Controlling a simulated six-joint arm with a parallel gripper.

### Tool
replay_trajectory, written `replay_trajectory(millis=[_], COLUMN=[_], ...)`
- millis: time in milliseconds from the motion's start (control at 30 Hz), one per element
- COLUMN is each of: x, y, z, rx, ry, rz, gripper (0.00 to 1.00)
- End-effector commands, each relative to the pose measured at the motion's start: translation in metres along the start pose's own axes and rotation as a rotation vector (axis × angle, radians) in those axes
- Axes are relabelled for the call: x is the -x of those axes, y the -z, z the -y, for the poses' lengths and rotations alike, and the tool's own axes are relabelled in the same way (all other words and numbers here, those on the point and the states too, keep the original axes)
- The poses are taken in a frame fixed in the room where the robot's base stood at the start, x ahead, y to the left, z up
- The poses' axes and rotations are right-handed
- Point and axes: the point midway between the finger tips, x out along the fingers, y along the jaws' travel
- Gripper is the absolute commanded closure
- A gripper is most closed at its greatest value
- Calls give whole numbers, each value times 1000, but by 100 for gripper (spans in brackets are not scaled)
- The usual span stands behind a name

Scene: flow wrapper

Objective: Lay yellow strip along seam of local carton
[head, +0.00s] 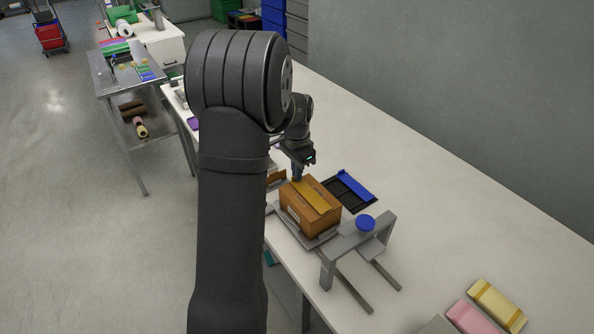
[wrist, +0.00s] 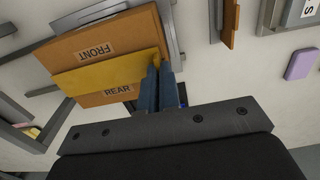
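The brown carton (head: 322,219) sits on a grey fixture on the white bench; its top also shows in the wrist view (wrist: 110,43), with FRONT and REAR labels. The yellow strip (head: 314,194) stretches across the carton top, between the two labels in the wrist view (wrist: 100,75). It hides the seam beneath it. My gripper (head: 297,178) is at one end of the strip. Its blue fingers (wrist: 159,75) are close together, with the strip's right end between their tips. I cannot tell whether the strip's whole length touches the carton.
A black tray with a blue bar (head: 356,185) lies behind the carton. Yellow (head: 497,305) and pink (head: 470,318) packs lie at lower right. The bench's right side is clear.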

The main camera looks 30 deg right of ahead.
Motion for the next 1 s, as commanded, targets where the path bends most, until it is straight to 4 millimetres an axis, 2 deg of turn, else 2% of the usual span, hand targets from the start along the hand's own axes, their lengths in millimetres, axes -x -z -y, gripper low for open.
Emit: replay_trajectory(millis=[200, 333, 733, 867, 1000], x=[0, 0, 0, 0, 0], y=[0, 0, 0, 0, 0], z=[0, 0, 0, 0, 0], rx=[0, 0, 0, 0, 0], ry=[0, 0, 0, 0, 0], rz=[0, 0, 0, 0, 0], gripper=[100, 72, 72, 50, 50])
